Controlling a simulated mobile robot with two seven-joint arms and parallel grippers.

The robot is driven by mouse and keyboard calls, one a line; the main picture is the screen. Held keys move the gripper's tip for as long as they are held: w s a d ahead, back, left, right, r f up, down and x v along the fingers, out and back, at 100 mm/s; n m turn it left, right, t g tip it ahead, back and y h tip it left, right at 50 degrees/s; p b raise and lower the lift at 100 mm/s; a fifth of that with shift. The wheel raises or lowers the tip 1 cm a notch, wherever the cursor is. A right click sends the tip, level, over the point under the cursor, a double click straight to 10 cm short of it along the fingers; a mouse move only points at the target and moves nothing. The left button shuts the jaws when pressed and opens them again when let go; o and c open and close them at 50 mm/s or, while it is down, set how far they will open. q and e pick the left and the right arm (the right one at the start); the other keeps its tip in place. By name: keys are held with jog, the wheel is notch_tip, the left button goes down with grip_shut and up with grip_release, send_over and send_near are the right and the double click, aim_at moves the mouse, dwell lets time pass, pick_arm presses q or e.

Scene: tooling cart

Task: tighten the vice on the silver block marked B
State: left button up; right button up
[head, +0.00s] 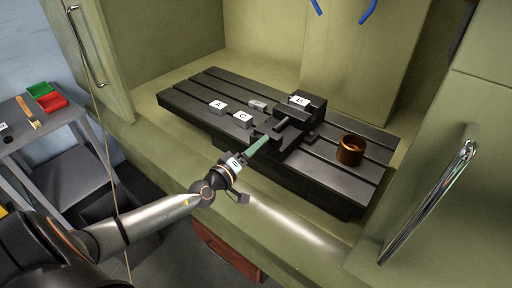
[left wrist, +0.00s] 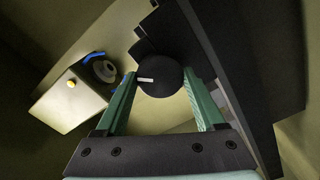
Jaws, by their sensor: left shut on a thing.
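The black vice (head: 312,107) sits on the dark slotted machine table. The silver block marked B (head: 299,100) is between its jaws, its white label facing up; whether the jaws touch it I cannot tell. My left gripper (head: 264,141) has green fingers and reaches the near end of the vice. In the left wrist view its fingers are shut on the round black vice knob (left wrist: 160,80), which carries a short white mark. The knob is hidden by the fingers in the head view. My right gripper is not in view.
Blocks marked A (head: 217,107) and C (head: 242,120), and another small block (head: 258,105), lie on the slotted table (head: 190,90) left of the vice. A copper-coloured cup (head: 350,150) stands on the right. Blue hoses (head: 366,12) hang above. Open doors with handles flank the machine.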

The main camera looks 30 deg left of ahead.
pick_arm(q)
jog(key=shift+d+m, duration=0.1)
jog(key=shift+m, duration=1.5)
jog(key=m+b, duration=0.1)
jog(key=m, duration=0.7)
